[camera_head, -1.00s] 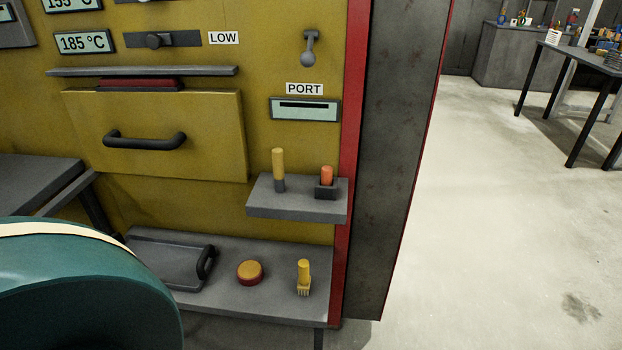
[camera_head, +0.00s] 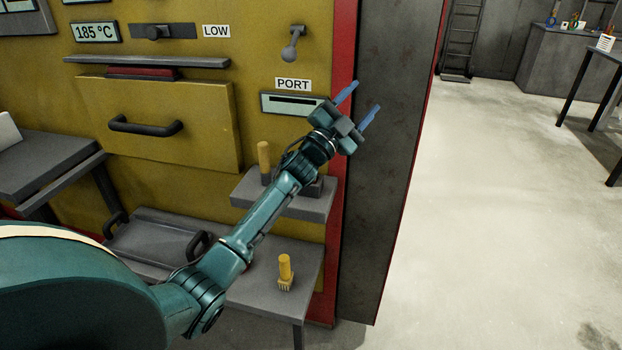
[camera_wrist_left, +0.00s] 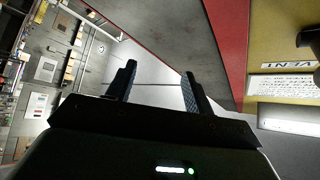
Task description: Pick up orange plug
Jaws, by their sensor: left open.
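The orange plug is hidden in the head view now, behind my left arm; the earlier head frame shows it in a dark holder on the right of the small grey shelf (camera_head: 262,203). My left gripper (camera_head: 360,103) is open and empty, up and right of that shelf, in front of the red edge and dark side panel of the oven. Its two spread fingers (camera_wrist_left: 157,85) show in the left wrist view with nothing between them. The plug does not show in the left wrist view. My right gripper is in neither view.
A yellow-handled peg (camera_head: 264,158) stands on the shelf's left. A yellow brush (camera_head: 285,270) stands on the lower bench (camera_head: 305,290), beside a grey tray (camera_head: 155,241). The PORT slot (camera_head: 285,104) is above the shelf. Floor to the right is clear.

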